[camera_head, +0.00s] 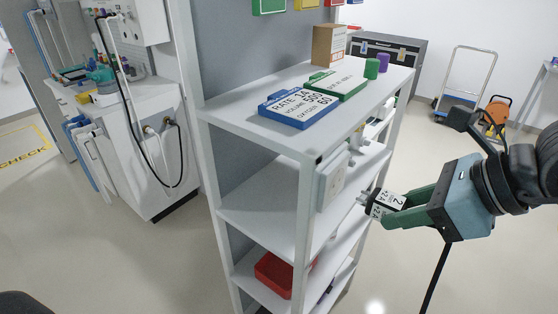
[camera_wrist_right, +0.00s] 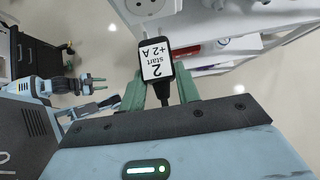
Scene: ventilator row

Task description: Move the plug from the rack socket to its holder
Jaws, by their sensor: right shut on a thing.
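My right gripper (camera_head: 412,212) is shut on a black plug (camera_head: 384,204) with a white label reading "2" and "+2A". The plug's pins point left toward the rack, with a gap between them and the white socket box (camera_head: 331,182) on the rack's front post. In the wrist view the plug (camera_wrist_right: 156,60) sits between the green fingers, and a round socket (camera_wrist_right: 148,7) shows beyond it. What seems to be my left gripper (camera_wrist_right: 88,82) appears small at the left of the wrist view; its opening is unclear. I cannot make out the plug's holder.
The grey rack (camera_head: 258,138) carries a blue label block (camera_head: 298,108), a green one (camera_head: 336,86) and a cardboard box (camera_head: 328,45) on top. A red bin (camera_head: 274,274) is on a low shelf. A black cable (camera_head: 436,278) hangs below my right gripper. Open floor lies right of the rack.

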